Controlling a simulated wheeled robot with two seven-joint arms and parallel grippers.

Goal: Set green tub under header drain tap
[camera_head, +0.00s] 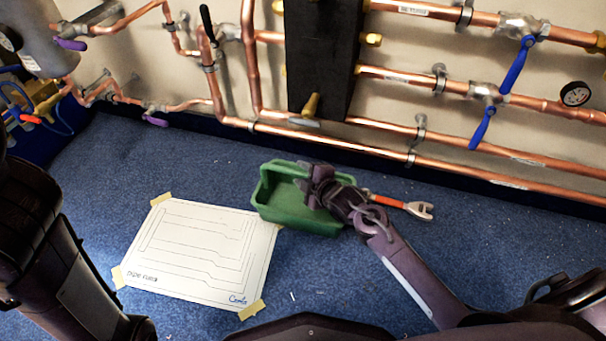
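A green tub (276,207) sits on the blue carpet, overlapping the upper right corner of a paper sheet. A dark header block (322,55) is fixed on the wall above it, with a brass drain tap (311,104) at its lower end. The tub is a little below and left of the tap in the picture. My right gripper (312,188) is at the tub's right side, over its rim. Its fingers are dark and small, so I cannot tell whether they are closed on the rim. My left arm is at the left edge; its gripper does not show clearly.
A pipe-run drawing (195,250) is taped to the carpet. An orange-handled wrench (400,205) lies right of the tub, close to my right arm. Copper pipes (450,153) with blue-handled valves (516,64) run along the wall. Carpet between tub and wall is clear.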

